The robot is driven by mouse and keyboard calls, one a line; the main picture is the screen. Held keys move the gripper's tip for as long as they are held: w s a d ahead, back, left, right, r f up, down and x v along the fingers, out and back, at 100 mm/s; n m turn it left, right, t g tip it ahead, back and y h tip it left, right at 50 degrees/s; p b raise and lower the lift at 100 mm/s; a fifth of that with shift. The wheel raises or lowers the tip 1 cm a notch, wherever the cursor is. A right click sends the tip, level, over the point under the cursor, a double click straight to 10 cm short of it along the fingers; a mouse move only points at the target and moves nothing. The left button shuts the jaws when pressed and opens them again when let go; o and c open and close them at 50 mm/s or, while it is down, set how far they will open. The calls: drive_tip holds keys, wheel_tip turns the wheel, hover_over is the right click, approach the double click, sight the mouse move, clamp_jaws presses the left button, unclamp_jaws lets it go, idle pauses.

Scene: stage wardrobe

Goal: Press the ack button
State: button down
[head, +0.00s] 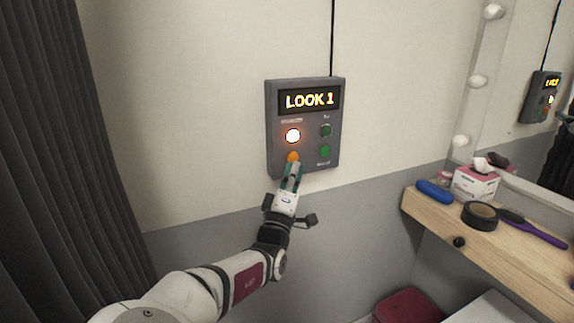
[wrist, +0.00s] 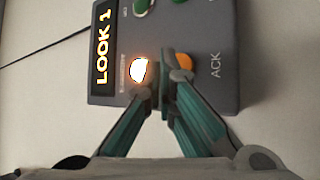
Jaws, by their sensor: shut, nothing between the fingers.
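A grey control box (head: 306,164) hangs on the wall with a display (head: 310,99) reading LOOK 1. Its orange button (head: 292,156) sits at lower left, below a brightly lit white-orange button (head: 292,136). In the wrist view the ACK label (wrist: 215,65) is beside the orange button (wrist: 182,61), which a fingertip partly covers. My gripper (head: 292,167) is shut and empty, its teal fingers pointing up at the orange button. The fingertips (wrist: 164,72) look very close to it; I cannot tell whether they touch.
Two green buttons, upper (head: 326,131) and lower (head: 325,151), are on the box's right side. A wooden shelf (head: 480,248) at right carries a tissue box (head: 475,186), a black round case (head: 480,215) and brushes. A dark curtain (head: 60,150) hangs at left. The wall around the box is clear.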

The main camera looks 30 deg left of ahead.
drive_tip(key=shift+w+a, duration=0.35)
drive_tip(key=shift+a, duration=0.15)
idle(1.2)
drive_tip(key=shift+w+d+b, duration=0.25)
drive_tip(key=shift+w+d, duration=0.1)
drive_tip(key=shift+w, duration=0.35)
drive_tip(key=shift+w+d+b, duration=0.25)
drive_tip(key=shift+w+d, duration=0.05)
drive_tip(key=shift+w, duration=0.4)
drive_tip(key=shift+w+a, duration=0.3)
drive_tip(key=shift+a, duration=0.05)
idle(0.3)
drive_tip(key=shift+s, duration=0.1)
drive_tip(key=shift+s+d+p, duration=0.5)
drive_tip(key=shift+d, duration=0.1)
